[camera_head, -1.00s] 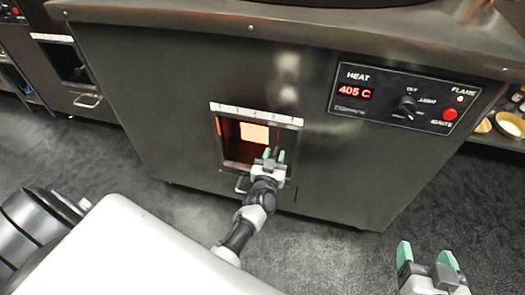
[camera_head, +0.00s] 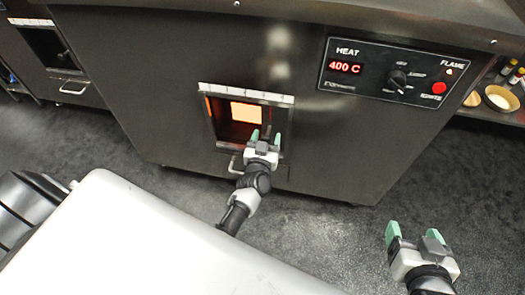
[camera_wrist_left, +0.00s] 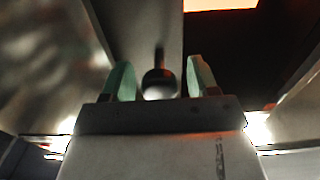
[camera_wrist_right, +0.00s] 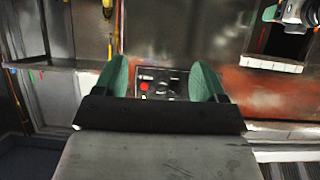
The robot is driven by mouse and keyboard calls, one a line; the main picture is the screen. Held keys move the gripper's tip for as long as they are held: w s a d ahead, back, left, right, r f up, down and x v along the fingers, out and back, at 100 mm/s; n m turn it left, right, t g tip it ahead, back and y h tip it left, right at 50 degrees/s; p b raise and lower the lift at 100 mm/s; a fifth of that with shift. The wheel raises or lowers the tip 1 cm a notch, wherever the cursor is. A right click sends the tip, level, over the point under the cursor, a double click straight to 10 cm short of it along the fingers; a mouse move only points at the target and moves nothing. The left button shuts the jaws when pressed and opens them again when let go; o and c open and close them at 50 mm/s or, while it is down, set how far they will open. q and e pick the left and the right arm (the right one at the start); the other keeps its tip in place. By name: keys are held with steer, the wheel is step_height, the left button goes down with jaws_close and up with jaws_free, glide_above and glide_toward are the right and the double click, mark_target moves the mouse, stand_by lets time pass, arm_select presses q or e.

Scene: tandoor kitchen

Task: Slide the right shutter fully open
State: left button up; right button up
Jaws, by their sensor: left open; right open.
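The right shutter belongs to the nearer, right-hand oven, whose square opening (camera_head: 224,115) glows orange inside. A grey shutter panel (camera_wrist_left: 152,22) with a dark round knob (camera_wrist_left: 160,82) shows in the left wrist view. My left gripper (camera_head: 266,136) is at the lower right part of the opening. Its green fingers (camera_wrist_left: 160,80) are apart, one on each side of the knob; I cannot tell whether they touch it. My right gripper (camera_head: 414,232) is open and empty, away from the oven at the lower right. The gripper hides part of the shutter in the head view.
A marked white strip (camera_head: 245,94) runs above the opening and a bar handle (camera_head: 235,166) sits below it. The control panel (camera_head: 385,75) reads 400 C. Another oven opening (camera_head: 50,47) is at the far left. A shelf with a bowl (camera_head: 501,98) is at the right.

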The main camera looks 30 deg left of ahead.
arm_select(q)
steer(key=p+v, duration=0.2)
steer(key=v, duration=0.7)
steer(key=shift+s+d, duration=0.15)
steer(key=shift+s, duration=0.15)
arm_select(e)
steer(key=s+d+f+g+h, duration=0.1)
steer(key=s+d+f+g, duration=0.2)
steer(key=s+g, duration=0.3)
steer(key=shift+s+f+g+h, duration=0.3)
steer(key=shift+s+f, duration=0.4)
steer(key=shift+a, duration=0.1)
